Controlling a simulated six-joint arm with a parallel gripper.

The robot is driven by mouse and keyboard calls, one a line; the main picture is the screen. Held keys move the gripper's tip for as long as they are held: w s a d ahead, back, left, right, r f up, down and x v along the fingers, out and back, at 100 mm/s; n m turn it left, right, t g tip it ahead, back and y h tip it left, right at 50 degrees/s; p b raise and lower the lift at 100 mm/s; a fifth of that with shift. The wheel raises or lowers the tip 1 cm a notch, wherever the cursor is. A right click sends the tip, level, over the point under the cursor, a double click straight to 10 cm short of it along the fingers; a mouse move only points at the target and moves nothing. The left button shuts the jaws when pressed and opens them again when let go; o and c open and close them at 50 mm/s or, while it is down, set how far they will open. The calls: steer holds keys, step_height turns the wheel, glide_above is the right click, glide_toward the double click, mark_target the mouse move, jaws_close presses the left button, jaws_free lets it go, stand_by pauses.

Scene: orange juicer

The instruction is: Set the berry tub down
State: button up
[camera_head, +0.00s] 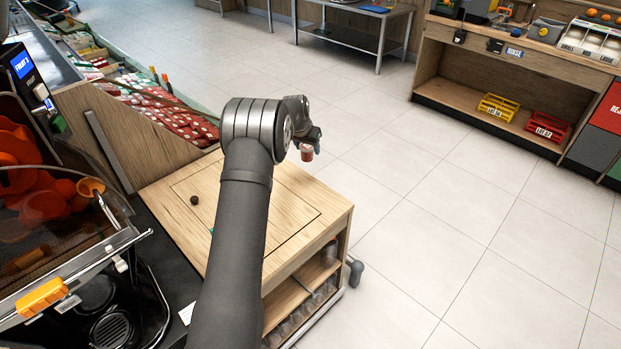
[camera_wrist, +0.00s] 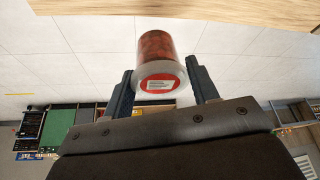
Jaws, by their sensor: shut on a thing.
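The berry tub (camera_head: 307,153) is a small red tub with a pale rim, held at the end of my arm near the far right edge of the wooden cart top. In the wrist view the tub (camera_wrist: 158,60) sits between the two dark fingers, with a white label on its red end facing the camera. My gripper (camera_wrist: 160,82) is shut on it; the gripper also shows in the head view (camera_head: 309,143). The tub appears to be held in the air, with floor tiles visible behind it.
The wooden cart top (camera_head: 300,215) is largely bare, with a small dark round thing (camera_head: 194,200) on it. The juicer (camera_head: 60,230) stands at the left. Red packs (camera_head: 160,105) fill a sloped display behind. A wooden counter (camera_head: 520,60) stands far right beyond open floor.

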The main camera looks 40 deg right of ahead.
steer(key=s+a+n+t+y, duration=0.1)
steer(key=s+a+n, duration=0.15)
steer(key=s, duration=0.95)
steer(key=s+a+n+t, duration=0.1)
steer(key=s+a+n, duration=0.15)
steer(key=s, duration=0.95)
steer(key=w+f, duration=0.2)
steer(key=w, duration=0.1)
steer(key=w+f, duration=0.2)
steer(key=w, duration=0.2)
steer(key=w+f, duration=0.2)
steer(key=w, duration=0.2)
steer(key=shift+f, duration=2.3)
steer(key=shift+f, duration=0.1)
steer(key=o, duration=1)
steer(key=v, duration=1.2)
steer(key=shift+w, duration=0.2)
